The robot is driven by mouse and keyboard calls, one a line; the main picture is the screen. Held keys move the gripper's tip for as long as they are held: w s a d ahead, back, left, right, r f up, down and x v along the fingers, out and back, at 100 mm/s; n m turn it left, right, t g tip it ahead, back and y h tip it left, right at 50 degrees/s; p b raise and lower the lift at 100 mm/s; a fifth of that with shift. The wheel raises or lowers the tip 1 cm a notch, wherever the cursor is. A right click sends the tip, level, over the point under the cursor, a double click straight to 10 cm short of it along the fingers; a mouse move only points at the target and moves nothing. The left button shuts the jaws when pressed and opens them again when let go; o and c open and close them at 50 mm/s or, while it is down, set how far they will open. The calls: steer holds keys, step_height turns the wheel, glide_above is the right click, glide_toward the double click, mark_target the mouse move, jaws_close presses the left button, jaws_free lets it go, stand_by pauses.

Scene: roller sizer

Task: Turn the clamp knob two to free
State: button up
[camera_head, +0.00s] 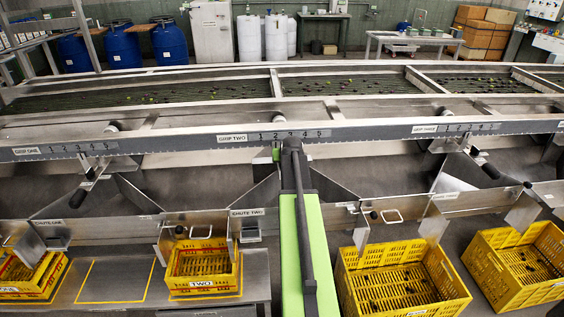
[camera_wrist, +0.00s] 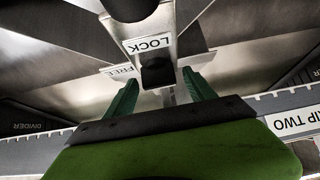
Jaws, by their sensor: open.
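Clamp knob two (camera_wrist: 157,74) is a small black knob in the wrist view, between my open fingers, with gaps visible on both sides. My gripper (camera_wrist: 160,78) has two green fingers spread apart. A LOCK label (camera_wrist: 147,43) lies just above the knob in the picture, and a FREE label (camera_wrist: 118,70) lies to its left. Which label the knob points to I cannot tell. In the head view, my green and black arm covers the knob, near the GRIP TWO label (camera_head: 232,138).
The grip two scale (camera_head: 290,134) runs along the long metal rail. A dark rounded end (camera_wrist: 130,8) shows at the wrist view's top edge. Metal chute plates (camera_head: 255,196) flank my arm. Yellow crates (camera_head: 205,290) stand below, left and right of it.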

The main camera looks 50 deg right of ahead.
steer(key=p+v, duration=1.2)
steer(key=v, duration=0.5)
steer(key=shift+a, duration=0.1)
steer(key=w+a+f+n+y, duration=0.15)
steer(key=w+a, duration=0.35)
steer(key=a, duration=0.5)
steer(key=w+a+n+y, duration=0.15)
steer(key=w+a, duration=0.35)
steer(key=a, duration=0.5)
steer(key=w+a+n+y, duration=0.1)
steer(key=w+a+n, duration=0.3)
steer(key=a, duration=0.6)
steer(key=s+a+f+g+y, duration=0.1)
steer(key=a+f+g+y, duration=0.15)
steer(key=a, duration=1.15)
steer(key=s+a+f+g, duration=0.1)
steer(key=s+a+g, duration=0.1)
steer(key=s, duration=0.3)
steer(key=s+a+f+g, duration=0.1)
steer(key=s+a+g, duration=0.1)
steer(key=s, duration=0.4)
steer(key=shift+s+a+f+n+h, duration=0.25)
steer(key=shift+a+f+n+h, duration=0.15)
steer(key=shift+a+h, duration=0.1)
